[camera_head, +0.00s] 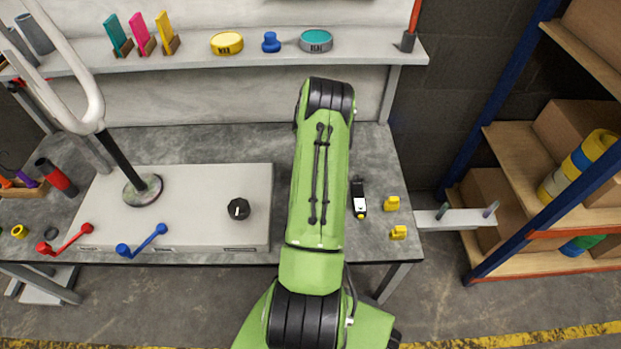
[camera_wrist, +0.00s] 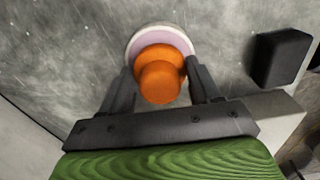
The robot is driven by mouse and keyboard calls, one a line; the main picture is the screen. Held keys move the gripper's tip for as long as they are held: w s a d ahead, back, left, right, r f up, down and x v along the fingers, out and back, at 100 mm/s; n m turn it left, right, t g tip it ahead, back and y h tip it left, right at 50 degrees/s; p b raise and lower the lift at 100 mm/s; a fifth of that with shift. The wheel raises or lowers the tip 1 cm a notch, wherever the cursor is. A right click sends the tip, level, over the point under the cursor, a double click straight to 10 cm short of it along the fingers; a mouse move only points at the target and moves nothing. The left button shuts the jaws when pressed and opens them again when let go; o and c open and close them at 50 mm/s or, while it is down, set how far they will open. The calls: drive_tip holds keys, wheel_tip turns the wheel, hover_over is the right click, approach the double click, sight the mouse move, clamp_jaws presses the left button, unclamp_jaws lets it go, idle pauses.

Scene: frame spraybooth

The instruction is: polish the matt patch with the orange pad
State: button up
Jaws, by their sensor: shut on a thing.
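The orange pad (camera_wrist: 158,84) shows in the wrist view as an orange knob above a pale lilac and white disc. My gripper (camera_wrist: 160,68) is shut on it, with one dark finger on each side of the knob. The disc is over a mottled grey surface (camera_wrist: 65,45); I cannot tell if it touches. In the head view my green arm reaches over the bench and hides the gripper and pad. I cannot make out the matt patch in either view.
In the wrist view a black block (camera_wrist: 281,57) stands right of the pad. In the head view the bench (camera_head: 375,155) carries a pale raised panel (camera_head: 205,190) with a black knob (camera_head: 238,209). A black-and-white bottle (camera_head: 359,198) stands right of my arm. A shelf (camera_head: 190,62) runs behind.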

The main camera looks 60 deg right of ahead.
drive_tip(key=shift+f+b, duration=0.4)
drive_tip(key=shift+f, duration=0.1)
idle(1.2)
drive_tip(key=shift+r+p, duration=2.35)
drive_tip(key=shift+r, duration=1.3)
drive_tip(key=shift+f, duration=0.1)
